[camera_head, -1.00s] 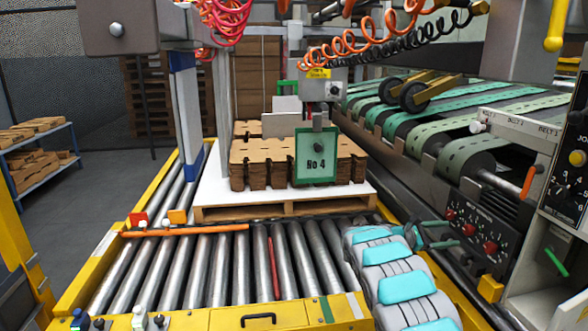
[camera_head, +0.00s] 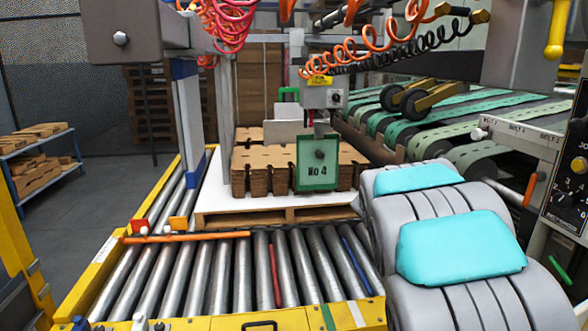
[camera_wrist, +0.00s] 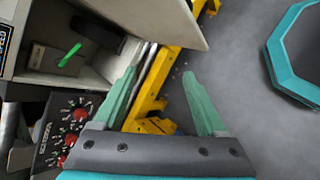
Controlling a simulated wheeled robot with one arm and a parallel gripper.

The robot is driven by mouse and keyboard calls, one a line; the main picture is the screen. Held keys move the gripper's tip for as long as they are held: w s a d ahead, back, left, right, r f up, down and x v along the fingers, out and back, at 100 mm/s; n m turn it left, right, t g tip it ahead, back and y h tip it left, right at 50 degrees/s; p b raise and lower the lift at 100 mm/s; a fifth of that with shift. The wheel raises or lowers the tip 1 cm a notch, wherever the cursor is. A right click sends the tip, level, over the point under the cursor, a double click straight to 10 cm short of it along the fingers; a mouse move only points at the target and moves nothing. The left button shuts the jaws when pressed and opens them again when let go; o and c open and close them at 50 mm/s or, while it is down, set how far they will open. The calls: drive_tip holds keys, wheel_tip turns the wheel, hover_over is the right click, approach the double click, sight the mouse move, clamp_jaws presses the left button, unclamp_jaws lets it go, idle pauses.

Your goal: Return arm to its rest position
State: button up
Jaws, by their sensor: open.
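My gripper (camera_wrist: 165,105) shows in the wrist view with its two green fingers spread apart and nothing between them. Beyond the fingers are a yellow frame part and the grey floor. In the head view my grey and turquoise arm (camera_head: 455,245) is bent up close at the lower right, and the gripper itself is not visible there. The arm hides part of the machine side behind it.
A roller conveyor (camera_head: 205,275) with a red and a blue rod lies left of my arm. A pallet (camera_head: 270,215) bears brown cardboard blanks and a green "No 4" sign (camera_head: 317,162). A control panel with red knobs (camera_wrist: 68,130) and a turquoise-edged shape (camera_wrist: 297,55) show in the wrist view.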

drive_tip(key=s+a+f+m+y, duration=0.2)
drive_tip(key=s+a+y, duration=0.2)
drive_tip(key=s+a, duration=0.7)
drive_tip(key=s+a+f+m+t+y, duration=0.1)
drive_tip(key=s+a+y, duration=0.4)
drive_tip(key=s+a, duration=0.6)
drive_tip(key=a+f+m, duration=0.1)
drive_tip(key=a+f, duration=0.1)
drive_tip(key=a, duration=0.1)
drive_tip(key=shift+s+a+f+t, duration=0.15)
drive_tip(key=shift+s+a+t, duration=0.1)
drive_tip(key=shift+a+t, duration=0.1)
drive_tip(key=shift+d, duration=0.1)
